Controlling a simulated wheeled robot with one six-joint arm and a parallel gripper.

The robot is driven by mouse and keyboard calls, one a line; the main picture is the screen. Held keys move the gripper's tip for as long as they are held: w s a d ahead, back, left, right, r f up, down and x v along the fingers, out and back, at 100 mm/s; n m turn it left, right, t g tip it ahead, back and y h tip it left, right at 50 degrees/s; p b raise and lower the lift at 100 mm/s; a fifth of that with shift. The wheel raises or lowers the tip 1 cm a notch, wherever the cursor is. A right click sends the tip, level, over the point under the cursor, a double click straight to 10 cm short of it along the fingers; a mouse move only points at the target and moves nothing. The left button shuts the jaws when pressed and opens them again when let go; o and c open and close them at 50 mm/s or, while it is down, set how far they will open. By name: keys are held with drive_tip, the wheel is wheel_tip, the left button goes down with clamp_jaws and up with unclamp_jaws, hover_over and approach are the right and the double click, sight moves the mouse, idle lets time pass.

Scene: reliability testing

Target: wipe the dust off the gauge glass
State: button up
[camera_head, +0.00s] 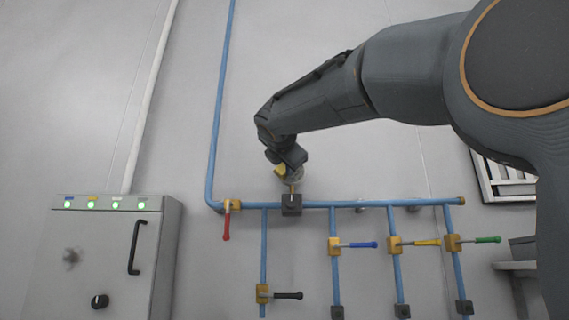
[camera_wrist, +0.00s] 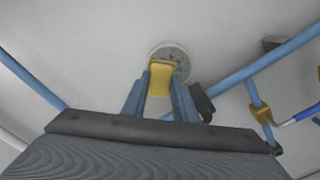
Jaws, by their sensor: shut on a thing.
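The round gauge (camera_wrist: 182,56) shows in the wrist view as a pale, speckled disc with a light rim. In the head view the gauge (camera_head: 296,175) is mostly hidden behind my gripper, above a dark block on the blue pipe. My gripper (camera_wrist: 160,84) is shut on a yellow pad (camera_wrist: 160,78), which lies over the lower left part of the gauge face in the wrist view. Whether the pad touches the glass I cannot tell.
A blue horizontal pipe (camera_head: 340,204) runs below the gauge, with branches carrying valves with red (camera_head: 226,229), blue, yellow, green and black handles. A grey cabinet (camera_head: 110,250) with green lights stands at left. A white slatted panel (camera_head: 505,180) is at right.

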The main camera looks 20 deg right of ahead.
drive_tip(key=shift+w+d, duration=0.15)
drive_tip(key=shift+w, duration=0.2)
drive_tip(key=shift+d, duration=0.1)
drive_tip(key=shift+w+p, duration=0.1)
drive_tip(key=shift+p, duration=0.35)
idle(1.2)
drive_tip(key=shift+s+a+f, duration=0.15)
drive_tip(key=shift+s+a, duration=0.05)
drive_tip(key=shift+a, duration=0.05)
drive_tip(key=shift+b+v, duration=0.85)
drive_tip(key=shift+v, duration=1.85)
drive_tip(key=shift+d, duration=0.1)
